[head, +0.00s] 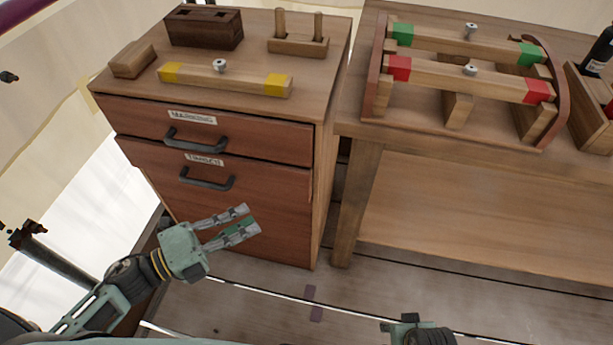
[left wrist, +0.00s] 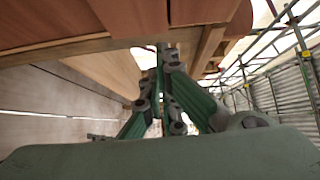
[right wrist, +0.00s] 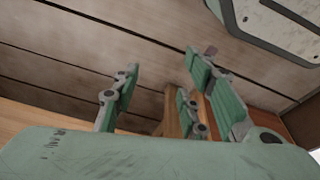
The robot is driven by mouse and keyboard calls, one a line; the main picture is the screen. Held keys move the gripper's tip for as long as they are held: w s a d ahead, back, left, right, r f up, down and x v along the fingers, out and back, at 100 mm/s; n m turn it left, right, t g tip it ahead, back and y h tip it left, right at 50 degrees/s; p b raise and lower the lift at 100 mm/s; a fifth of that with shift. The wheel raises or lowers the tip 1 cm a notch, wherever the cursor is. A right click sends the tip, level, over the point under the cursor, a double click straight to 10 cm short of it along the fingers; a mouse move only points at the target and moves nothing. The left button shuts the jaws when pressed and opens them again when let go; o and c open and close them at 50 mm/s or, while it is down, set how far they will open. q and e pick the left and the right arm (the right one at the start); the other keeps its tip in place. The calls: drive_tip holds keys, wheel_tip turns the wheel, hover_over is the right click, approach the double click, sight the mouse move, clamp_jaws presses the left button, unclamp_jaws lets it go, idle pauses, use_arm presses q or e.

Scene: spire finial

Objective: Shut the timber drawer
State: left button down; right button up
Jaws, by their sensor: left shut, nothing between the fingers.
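The timber drawer (head: 230,215) is the lower, taller drawer of the wooden cabinet, with a dark handle (head: 208,182) and a small white label. Its front looks close to flush with the cabinet; I cannot tell whether a small gap remains. My left gripper (head: 246,219) is in front of the lower part of the drawer front, shut and empty, below the handle. I cannot tell whether it touches the front. It also shows in the left wrist view (left wrist: 163,75), below wooden surfaces. My right gripper (right wrist: 160,75) is open and empty over the plank floor, mostly cut off in the head view.
The upper drawer (head: 240,138) has its own handle and label. On the cabinet top are a dark block (head: 204,27), a pegged block (head: 298,42), a yellow-ended bar (head: 225,80) and a small block (head: 131,60). A workbench (head: 400,135) with colour-ended bars stands at right.

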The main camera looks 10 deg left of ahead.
use_arm(q)
approach(306, 174)
drive_tip(key=shift+w+d, duration=0.95)
drive_tip(key=shift+d, duration=1.4)
use_arm(e)
drive_tip(key=shift+w+d+r, duration=0.1)
drive_tip(key=shift+w+r, duration=0.05)
drive_tip(key=shift+r, duration=0.55)
use_arm(q)
drive_tip(key=shift+w, duration=0.1)
use_arm(e)
drive_tip(key=shift+f, duration=0.1)
use_arm(q)
drive_tip(key=shift+w+r, duration=0.1)
drive_tip(key=shift+w, duration=0.9)
use_arm(e)
drive_tip(key=shift+s+f, duration=0.15)
drive_tip(key=shift+s, duration=0.15)
